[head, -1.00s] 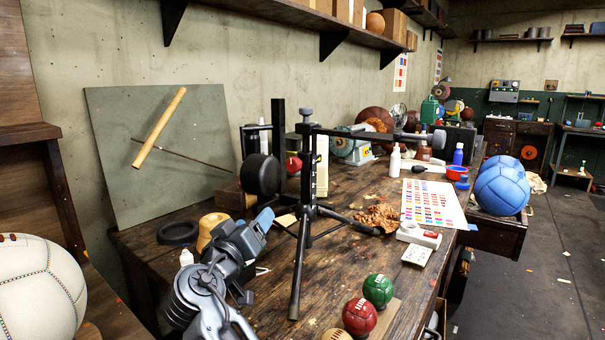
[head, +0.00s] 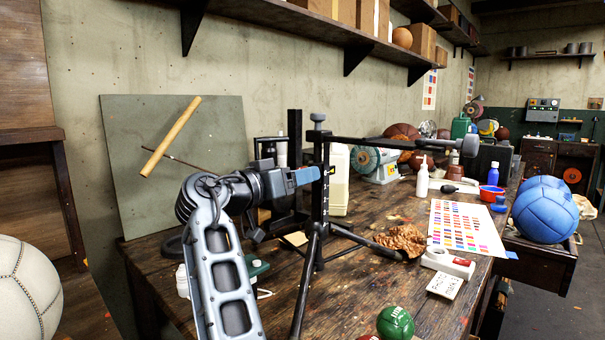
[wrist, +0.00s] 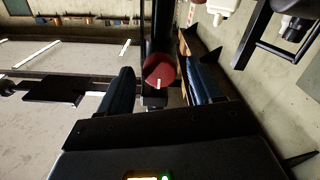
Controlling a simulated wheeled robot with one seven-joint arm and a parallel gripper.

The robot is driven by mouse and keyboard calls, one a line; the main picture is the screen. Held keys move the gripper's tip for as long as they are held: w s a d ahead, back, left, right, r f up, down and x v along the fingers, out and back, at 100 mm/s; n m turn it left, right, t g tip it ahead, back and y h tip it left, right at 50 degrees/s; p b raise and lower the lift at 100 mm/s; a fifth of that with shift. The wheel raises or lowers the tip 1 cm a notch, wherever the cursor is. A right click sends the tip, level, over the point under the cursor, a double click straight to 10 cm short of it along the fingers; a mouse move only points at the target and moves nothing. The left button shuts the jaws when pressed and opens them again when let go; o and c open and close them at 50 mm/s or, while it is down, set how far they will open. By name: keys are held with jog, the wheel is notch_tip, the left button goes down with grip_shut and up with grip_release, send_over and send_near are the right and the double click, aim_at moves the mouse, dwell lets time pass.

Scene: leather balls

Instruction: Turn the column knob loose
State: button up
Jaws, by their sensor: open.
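A black stand rises from the bench on splayed legs. Its upright column (head: 319,195) carries a horizontal arm (head: 400,143) pointing right, with a dark knob (head: 318,121) on top. In the wrist view, a round red column knob (wrist: 158,70) with a white mark faces me, in front of the dark column. My gripper (head: 312,174) is at the column's left side in the head view. Its fingers, also in the wrist view (wrist: 161,78), are open, one each side of the red knob. Contact cannot be told. The red knob is hidden in the head view.
A green sloped board (head: 225,120) with a wooden rod stands behind. Crumpled brown leather (head: 402,240), a white-and-red device (head: 447,262), a colour chart (head: 465,228) and a green ball (head: 395,322) lie right of the stand. A shelf (head: 350,35) hangs above.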

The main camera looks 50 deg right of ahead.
jog(key=shift+d, duration=1)
jog(key=c, duration=1.1)
